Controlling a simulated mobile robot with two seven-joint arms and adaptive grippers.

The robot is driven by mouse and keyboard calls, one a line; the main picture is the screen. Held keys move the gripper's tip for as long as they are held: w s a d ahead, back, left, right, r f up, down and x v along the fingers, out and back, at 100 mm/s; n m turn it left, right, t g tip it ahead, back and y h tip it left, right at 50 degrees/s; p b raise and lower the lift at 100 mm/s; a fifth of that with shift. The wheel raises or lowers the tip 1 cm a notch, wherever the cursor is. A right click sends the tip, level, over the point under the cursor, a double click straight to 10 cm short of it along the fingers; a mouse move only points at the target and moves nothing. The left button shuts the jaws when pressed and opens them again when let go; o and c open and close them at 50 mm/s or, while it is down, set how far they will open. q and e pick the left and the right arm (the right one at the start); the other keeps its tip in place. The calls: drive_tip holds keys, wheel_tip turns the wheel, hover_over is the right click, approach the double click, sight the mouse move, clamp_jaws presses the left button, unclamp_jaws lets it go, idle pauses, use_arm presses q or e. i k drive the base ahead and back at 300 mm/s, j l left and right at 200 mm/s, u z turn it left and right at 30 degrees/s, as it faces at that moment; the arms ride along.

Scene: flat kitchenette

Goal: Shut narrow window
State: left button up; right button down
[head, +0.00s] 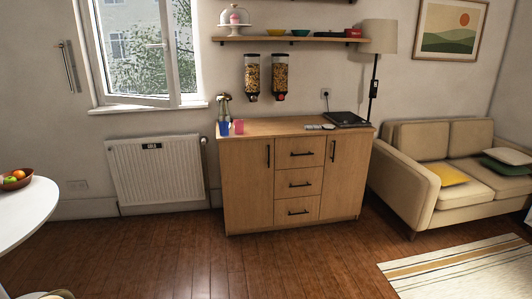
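The narrow window (133,101) is at the upper left, above the radiator. Its white-framed sash stands ajar, swung into the room at an angle to the frame, with its lower edge over the sill (150,108). The top of the window is cut off by the picture's edge. Trees and a building show through the glass. Neither of my grippers is in view.
A white radiator (155,172) hangs below the window. A wooden cabinet (245,185) with cups stands right of it. A white round table (30,215) with a fruit bowl (15,180) is at left. A sofa (450,180) is at right. The floor before the radiator is clear.

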sight(105, 89)
drive_tip(key=i+u, duration=0.1)
drive_tip(key=i, duration=0.75)
drive_tip(key=i+l+u, duration=0.1)
drive_tip(key=i, duration=0.7)
